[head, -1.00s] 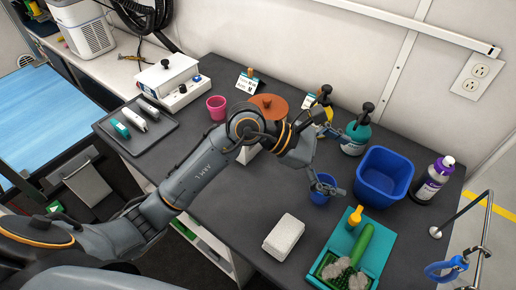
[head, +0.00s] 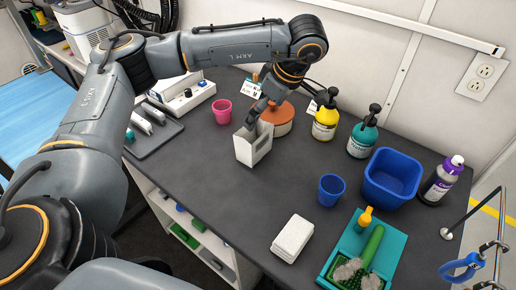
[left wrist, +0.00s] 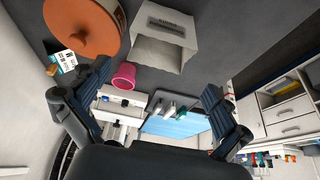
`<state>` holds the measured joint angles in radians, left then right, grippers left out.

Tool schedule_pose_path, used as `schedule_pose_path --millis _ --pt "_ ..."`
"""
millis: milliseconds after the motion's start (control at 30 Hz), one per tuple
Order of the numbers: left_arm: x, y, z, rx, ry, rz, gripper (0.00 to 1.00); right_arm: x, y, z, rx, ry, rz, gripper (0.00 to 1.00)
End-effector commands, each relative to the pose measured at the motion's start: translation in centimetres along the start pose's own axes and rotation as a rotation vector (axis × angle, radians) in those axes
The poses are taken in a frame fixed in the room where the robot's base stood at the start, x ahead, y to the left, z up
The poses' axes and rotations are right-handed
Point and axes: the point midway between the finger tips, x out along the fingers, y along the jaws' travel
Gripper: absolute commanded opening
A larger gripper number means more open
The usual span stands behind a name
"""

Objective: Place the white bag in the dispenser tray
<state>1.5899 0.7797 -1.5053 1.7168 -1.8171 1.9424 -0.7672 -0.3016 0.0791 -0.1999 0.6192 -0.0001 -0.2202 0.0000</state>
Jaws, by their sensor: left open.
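My right gripper is not in view.
An orange-brown lidded pot (head: 278,120) stands close behind the box, and a pink cup (head: 222,111) to its left. A blue cup (head: 331,189), blue bin (head: 391,177), pump bottles and teal tray (head: 392,262) are to the right. The counter in front of the box is clear.

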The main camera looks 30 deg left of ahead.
Motion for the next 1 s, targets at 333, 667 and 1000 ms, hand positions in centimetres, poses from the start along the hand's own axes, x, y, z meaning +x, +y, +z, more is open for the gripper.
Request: schedule_pose_path --millis 333,667,1000 --pt "6.2 -0.1 0.1 0.002 -0.002 -0.003 1.0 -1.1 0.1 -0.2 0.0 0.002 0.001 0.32" --pt "9.4 -0.1 0.1 0.002 -0.002 -0.002 1.0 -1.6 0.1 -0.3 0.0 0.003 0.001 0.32" --pt "12.9 0.0 0.1 0.002 -0.003 0.001 1.0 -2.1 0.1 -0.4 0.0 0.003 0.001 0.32"
